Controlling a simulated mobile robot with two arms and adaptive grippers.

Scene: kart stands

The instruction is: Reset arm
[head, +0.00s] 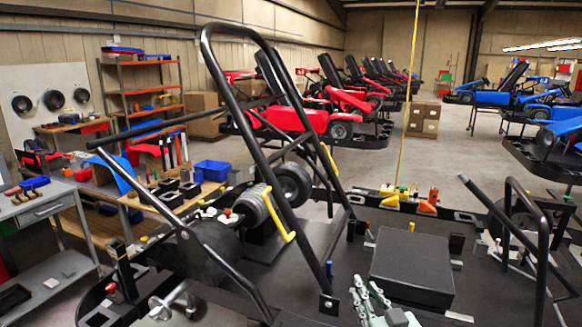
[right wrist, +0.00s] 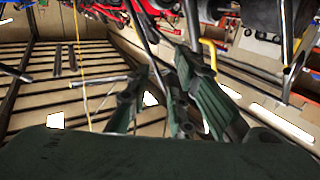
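My right gripper (head: 370,287) is pale grey-green and sits low in the head view, right of centre, above the dark kart floor. Its two fingers stand apart with nothing visible between them. In the right wrist view, the dark green fingers (right wrist: 195,65) point away from the camera, also with nothing held between them. Just left of this gripper in the head view is the foot of a black tubular frame (head: 290,225). A black box (head: 412,265) lies just behind and right of it. My left gripper is not seen in the head view.
The black tubes rise high across the left and centre. Another black bar (head: 540,255) stands at right. A workbench with a blue bin (head: 213,170) and a grey cart (head: 45,215) are at left. Red karts (head: 285,118) and blue karts (head: 540,105) stand behind.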

